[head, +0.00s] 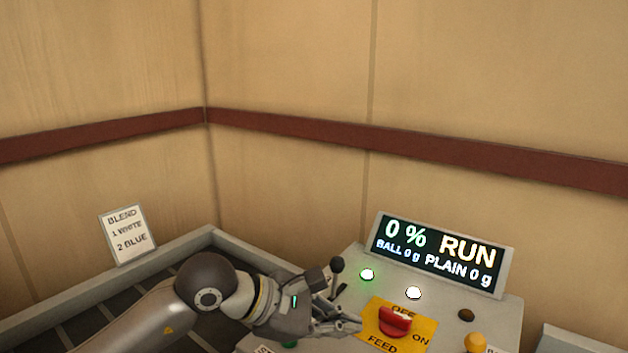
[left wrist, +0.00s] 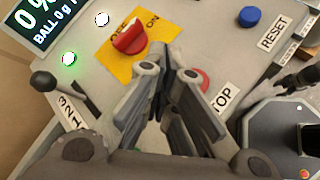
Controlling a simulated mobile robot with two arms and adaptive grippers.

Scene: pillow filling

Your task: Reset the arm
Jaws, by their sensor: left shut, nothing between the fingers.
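My left arm comes in from the lower left in the head view. Its gripper (head: 345,322) is shut and empty over the control panel (head: 357,258), just left of the red rotary knob (head: 395,320) on its yellow plate. In the left wrist view the fingertips (left wrist: 169,72) are beside the red knob (left wrist: 130,38); I cannot tell whether they touch the panel. A red button (left wrist: 203,80) by a partly hidden label ending in "TOP" is partly behind a finger. A dark shape (left wrist: 300,78) at the right edge may be my right gripper; its jaws are unclear.
The display (head: 440,254) reads 0 % RUN. A black-knobbed lever (head: 337,266), a green light (head: 367,274) and a white light (head: 413,292) stand close by. A blue button (left wrist: 249,16) sits near a RESET label (left wrist: 275,32). A blend card (head: 127,235) stands at left.

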